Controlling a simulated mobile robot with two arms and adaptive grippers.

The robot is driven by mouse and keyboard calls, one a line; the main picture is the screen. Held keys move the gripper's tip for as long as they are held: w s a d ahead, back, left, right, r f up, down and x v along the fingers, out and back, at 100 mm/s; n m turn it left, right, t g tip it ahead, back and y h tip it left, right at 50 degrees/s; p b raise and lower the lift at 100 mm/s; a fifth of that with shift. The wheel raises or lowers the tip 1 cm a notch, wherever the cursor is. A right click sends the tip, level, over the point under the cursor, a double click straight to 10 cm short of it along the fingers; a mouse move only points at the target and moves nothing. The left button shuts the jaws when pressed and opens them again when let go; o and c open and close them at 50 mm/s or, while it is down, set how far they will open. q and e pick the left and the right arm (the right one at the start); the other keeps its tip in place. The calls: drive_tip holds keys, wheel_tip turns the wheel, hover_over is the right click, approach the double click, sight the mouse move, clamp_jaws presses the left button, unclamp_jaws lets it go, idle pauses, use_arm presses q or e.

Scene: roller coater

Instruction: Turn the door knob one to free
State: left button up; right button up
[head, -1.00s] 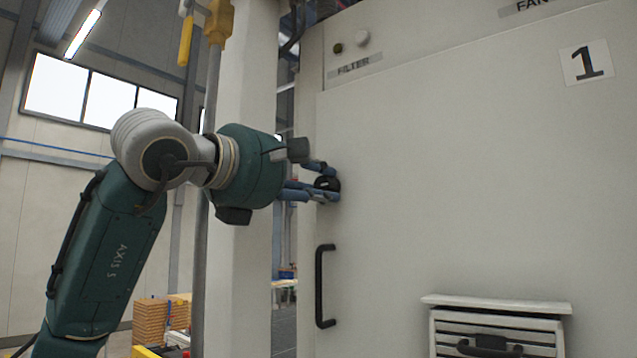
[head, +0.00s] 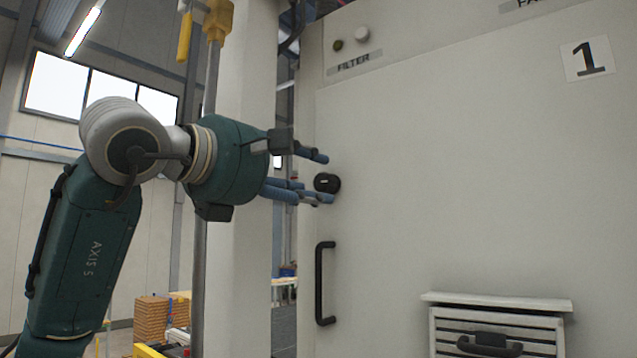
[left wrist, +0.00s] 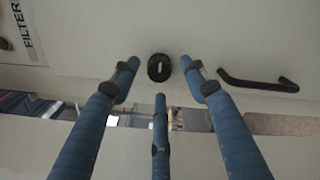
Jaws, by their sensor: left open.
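The black round door knob (head: 327,182) sits on the pale cabinet door (head: 450,180) with the number 1 label. My left gripper (head: 318,178) has blue fingers spread open. In the head view its fingertips are just left of the knob and seem apart from it. In the left wrist view the three fingertips (left wrist: 161,82) stand around and below the knob, with nothing between them. My right gripper is in neither view.
A black vertical handle (head: 320,284) is below the knob. A louvred vent (head: 497,325) juts from the door at lower right. A pale post (head: 240,270) and a grey pole (head: 200,260) stand behind my arm. The door face is otherwise clear.

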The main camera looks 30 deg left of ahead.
use_arm(q)
drive_tip(key=s, duration=0.9)
drive_tip(key=shift+a, duration=0.35)
